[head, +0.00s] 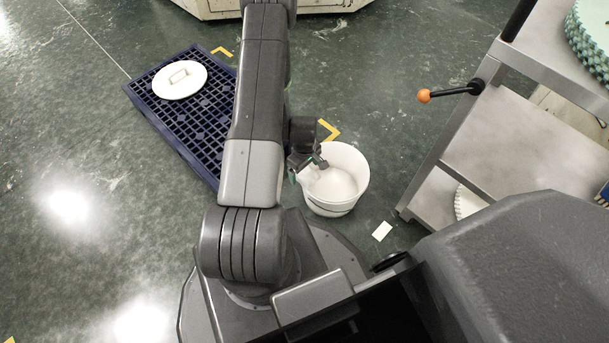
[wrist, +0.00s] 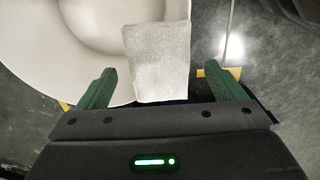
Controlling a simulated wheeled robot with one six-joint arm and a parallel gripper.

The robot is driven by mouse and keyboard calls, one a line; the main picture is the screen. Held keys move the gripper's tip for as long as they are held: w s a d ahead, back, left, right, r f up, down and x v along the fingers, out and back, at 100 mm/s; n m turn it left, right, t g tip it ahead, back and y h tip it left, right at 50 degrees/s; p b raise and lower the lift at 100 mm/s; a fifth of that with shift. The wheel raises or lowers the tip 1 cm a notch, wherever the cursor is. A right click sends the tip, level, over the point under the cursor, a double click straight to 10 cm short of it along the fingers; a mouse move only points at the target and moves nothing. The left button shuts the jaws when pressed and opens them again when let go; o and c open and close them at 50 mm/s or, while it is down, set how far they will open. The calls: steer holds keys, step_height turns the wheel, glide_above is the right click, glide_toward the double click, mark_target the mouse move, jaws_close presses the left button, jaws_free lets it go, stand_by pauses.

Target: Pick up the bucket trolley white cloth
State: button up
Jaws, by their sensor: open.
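A white bucket (head: 350,186) stands on the floor, just beyond my base in the head view. In the wrist view the bucket (wrist: 50,65) fills the upper left. A whitish cloth (wrist: 158,58) shows at the bucket's edge and seems to hang over its rim. My gripper (wrist: 165,84) is open, with its green fingers apart on either side of the cloth's lower part. In the head view my gripper (head: 296,170) is at the bucket's left rim, and I cannot make out the cloth there.
A blue grated pallet (head: 160,123) with a white lidded disc (head: 180,80) lies to the left. A metal shelf trolley (head: 520,150) with an orange-knobbed lever (head: 424,96) stands to the right. A small white card (head: 382,231) lies on the floor near the bucket.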

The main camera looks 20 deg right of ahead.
mark_target(305, 171)
steer(key=shift+f, duration=0.15)
steer(key=shift+c, duration=0.2)
steer(key=c, duration=1.1)
step_height(305, 171, up, 10)
steer(key=p, duration=0.3)
steer(key=shift+p, duration=0.3)
